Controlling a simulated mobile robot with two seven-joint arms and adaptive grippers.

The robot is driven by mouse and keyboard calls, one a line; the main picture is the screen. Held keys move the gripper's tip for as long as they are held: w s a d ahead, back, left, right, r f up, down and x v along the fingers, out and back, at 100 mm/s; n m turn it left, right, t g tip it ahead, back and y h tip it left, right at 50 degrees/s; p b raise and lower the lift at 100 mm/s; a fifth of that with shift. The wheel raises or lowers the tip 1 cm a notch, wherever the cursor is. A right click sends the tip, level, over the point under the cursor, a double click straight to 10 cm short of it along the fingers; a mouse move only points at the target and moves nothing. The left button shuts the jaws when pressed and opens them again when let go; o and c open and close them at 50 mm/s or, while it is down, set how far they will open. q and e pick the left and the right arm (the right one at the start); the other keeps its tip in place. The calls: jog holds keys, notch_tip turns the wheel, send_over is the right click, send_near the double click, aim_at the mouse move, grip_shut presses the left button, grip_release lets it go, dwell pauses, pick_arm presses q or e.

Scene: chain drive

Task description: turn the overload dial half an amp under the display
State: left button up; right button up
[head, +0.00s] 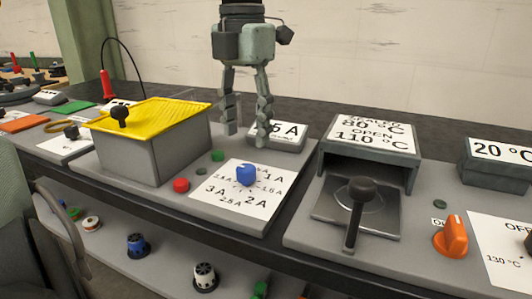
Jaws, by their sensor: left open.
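The overload dial is a blue knob (246,175) on a white scale card (224,199). The card is marked with amp values, among them 1 A, 1.5 A, 2 A, 2.5 A and 3 A. I cannot tell which mark the knob points at. Behind it stands a grey display (290,134) ending in "5 A"; its left part is hidden by a finger. My left gripper (247,134) hangs pointing down, open and empty, above and behind the dial, in front of the display in the picture. It appears apart from the knob. My right gripper is not in view.
A red button (181,185) and green buttons sit left of the card. A grey box with a yellow lid (155,113) stands further left. At right are a grey housing (368,137) with a black lever (354,219), and an orange knob (452,238).

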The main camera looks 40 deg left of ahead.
aim_at(246, 167)
pick_arm(q)
jog(key=f, duration=0.6)
jog(key=shift+s+f, duration=0.1)
jog(key=shift+s, duration=0.15)
jog(key=shift+f, duration=0.55)
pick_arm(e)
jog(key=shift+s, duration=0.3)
pick_arm(q)
jog(key=shift+w, duration=0.1)
jog(key=c, duration=1.2)
jog(key=shift+o, duration=0.2)
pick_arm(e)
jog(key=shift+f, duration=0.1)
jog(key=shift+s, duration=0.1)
